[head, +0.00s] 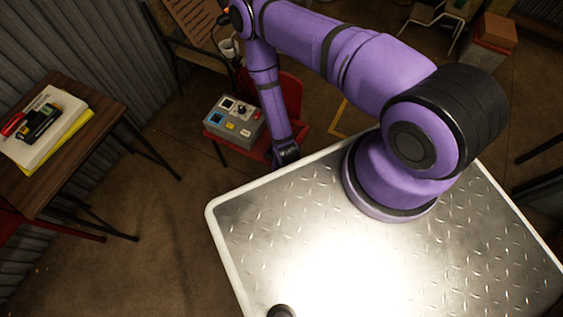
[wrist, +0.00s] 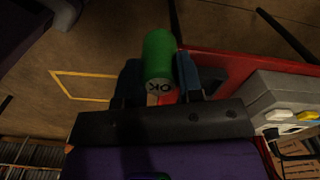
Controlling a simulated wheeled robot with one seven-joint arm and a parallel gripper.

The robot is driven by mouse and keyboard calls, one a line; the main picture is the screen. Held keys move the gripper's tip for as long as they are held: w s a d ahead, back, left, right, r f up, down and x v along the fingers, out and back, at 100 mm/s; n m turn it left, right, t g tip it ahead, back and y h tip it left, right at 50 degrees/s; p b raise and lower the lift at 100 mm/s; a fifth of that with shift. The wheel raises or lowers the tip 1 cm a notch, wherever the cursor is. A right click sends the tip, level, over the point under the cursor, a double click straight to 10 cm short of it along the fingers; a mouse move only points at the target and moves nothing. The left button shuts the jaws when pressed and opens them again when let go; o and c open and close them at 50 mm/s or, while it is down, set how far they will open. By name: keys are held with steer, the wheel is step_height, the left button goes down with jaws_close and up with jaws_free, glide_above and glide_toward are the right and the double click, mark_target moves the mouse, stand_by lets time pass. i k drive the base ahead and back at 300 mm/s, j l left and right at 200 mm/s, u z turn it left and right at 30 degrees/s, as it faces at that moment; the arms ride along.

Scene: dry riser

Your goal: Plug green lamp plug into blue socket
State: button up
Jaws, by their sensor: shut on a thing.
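My gripper (wrist: 160,74) is shut on the green lamp plug (wrist: 158,55), a green cylinder with a pale end face bearing dark lettering. The plug sits between the two dark blue fingers in the wrist view. In the head view my gripper (head: 287,152) hangs beside the right side of the grey socket box (head: 247,141); the plug cannot be made out there. The blue socket (head: 215,118) is a blue patch at the box's left front. The grey box also shows at the right of the wrist view (wrist: 270,92), with yellow and white parts; its blue socket is not visible there.
The box stands on a red seat (head: 292,92). A wooden table (head: 92,97) at left holds papers and a black-and-yellow device (head: 40,122). Floor (head: 150,215) between table and my base is clear.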

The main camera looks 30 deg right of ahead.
mark_target(217, 121)
steer(key=i+j+z, duration=0.1)
steer(key=j, duration=0.25)
steer(key=i+j, duration=0.2)
steer(key=j, duration=0.2)
steer(key=i+j+z, duration=0.15)
steer(key=j, duration=0.2)
steer(key=i+j, duration=0.15)
steer(key=j, duration=0.25)
steer(key=l+z, duration=0.05)
